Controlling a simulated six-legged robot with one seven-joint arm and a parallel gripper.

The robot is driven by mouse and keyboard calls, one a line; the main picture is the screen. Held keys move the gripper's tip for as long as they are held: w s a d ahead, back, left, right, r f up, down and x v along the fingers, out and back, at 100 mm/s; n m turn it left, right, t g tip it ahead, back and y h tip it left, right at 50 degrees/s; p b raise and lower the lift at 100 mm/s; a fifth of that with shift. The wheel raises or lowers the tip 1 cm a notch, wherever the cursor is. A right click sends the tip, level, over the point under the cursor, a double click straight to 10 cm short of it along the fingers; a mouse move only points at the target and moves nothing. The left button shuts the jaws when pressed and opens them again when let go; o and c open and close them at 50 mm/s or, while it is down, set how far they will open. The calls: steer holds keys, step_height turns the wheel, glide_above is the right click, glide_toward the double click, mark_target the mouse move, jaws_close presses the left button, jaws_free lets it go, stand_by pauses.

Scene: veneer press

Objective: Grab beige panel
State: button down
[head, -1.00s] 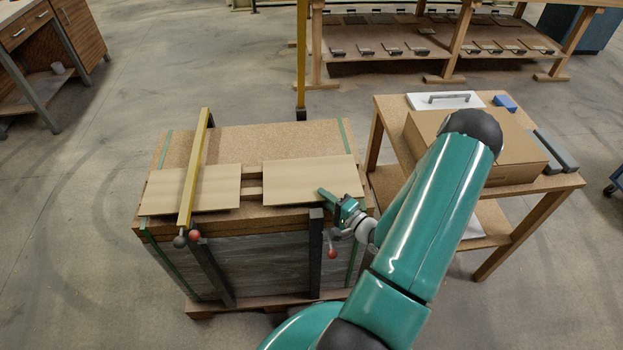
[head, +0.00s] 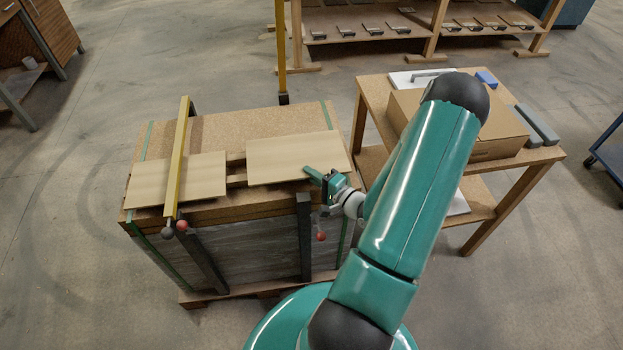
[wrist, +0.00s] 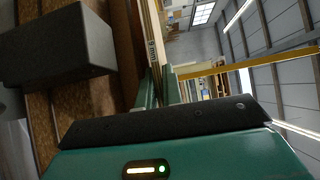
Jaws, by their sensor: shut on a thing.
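The right beige panel (head: 290,158) is over the particle-board stack (head: 262,122); whether it still touches anything below is unclear. My gripper (head: 312,172) is shut on the panel's near right edge. In the wrist view, the fingers (wrist: 158,92) close on the panel's thin edge (wrist: 152,42), which carries a "9 mm" mark. A second beige panel (head: 205,178) lies on the left of the stack, under a yellow clamp bar (head: 178,150).
Dark upright posts (head: 304,235) stand at the stack's near side, one close to my gripper. Red knobs (head: 321,236) are nearby. A wooden table (head: 375,95) at right holds a cardboard box (head: 500,140) and grey blocks (head: 537,125).

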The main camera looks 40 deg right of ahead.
steer(key=s+d+r, duration=0.1)
steer(key=s+r, duration=0.9)
steer(key=s, duration=0.4)
steer(key=shift+d, duration=0.3)
